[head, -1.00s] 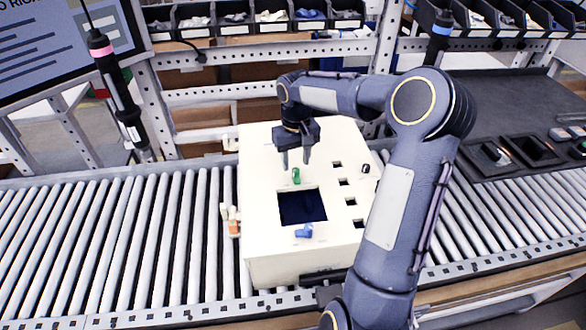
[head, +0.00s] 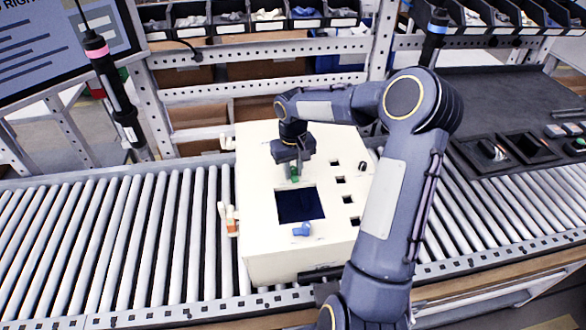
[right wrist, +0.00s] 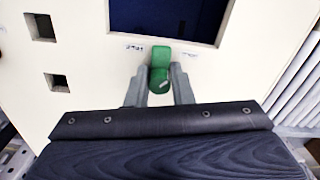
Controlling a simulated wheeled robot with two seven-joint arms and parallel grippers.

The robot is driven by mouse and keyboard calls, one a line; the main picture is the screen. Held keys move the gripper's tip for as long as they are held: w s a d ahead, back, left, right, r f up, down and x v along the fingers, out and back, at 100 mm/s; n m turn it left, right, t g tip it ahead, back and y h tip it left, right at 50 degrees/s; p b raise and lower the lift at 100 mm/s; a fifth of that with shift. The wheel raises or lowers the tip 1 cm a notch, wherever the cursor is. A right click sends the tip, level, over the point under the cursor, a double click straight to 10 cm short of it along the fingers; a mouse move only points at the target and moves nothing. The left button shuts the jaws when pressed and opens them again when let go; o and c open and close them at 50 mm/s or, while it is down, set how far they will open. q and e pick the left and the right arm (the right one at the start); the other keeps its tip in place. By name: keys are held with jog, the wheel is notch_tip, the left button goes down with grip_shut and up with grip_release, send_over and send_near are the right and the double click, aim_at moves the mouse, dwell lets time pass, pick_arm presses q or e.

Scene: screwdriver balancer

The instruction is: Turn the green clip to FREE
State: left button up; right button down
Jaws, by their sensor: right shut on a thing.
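The green clip (head: 294,173) sits on top of the cream box (head: 262,215), just behind its dark square window. In the right wrist view the green clip (right wrist: 160,68) stands between two small printed labels that I cannot read, and its long part points toward the window. My right gripper (head: 294,177) is over the clip, and in the right wrist view its two fingers (right wrist: 160,92) are closed on the clip's sides. A blue clip (head: 302,230) is at the window's front edge. My left gripper is not in view.
The box rests on a roller conveyor (head: 130,245). Orange and white clips (head: 230,218) are on the box's left side. Several square holes line the box's right part. A pink-banded screwdriver (head: 110,90) hangs at the left. Bins stand on the back shelf.

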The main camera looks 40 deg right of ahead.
jog(key=shift+n, duration=0.3)
jog(key=n, duration=0.8)
jog(key=shift+n, duration=0.4)
jog(key=n+p, duration=0.1)
jog(key=n, duration=0.3)
jog(key=shift+d+n, duration=0.1)
jog(key=shift+n, duration=2.1)
jog(key=shift+d, duration=0.1)
jog(key=c, duration=1.3)
grip_release()
jog(key=shift+o, duration=0.2)
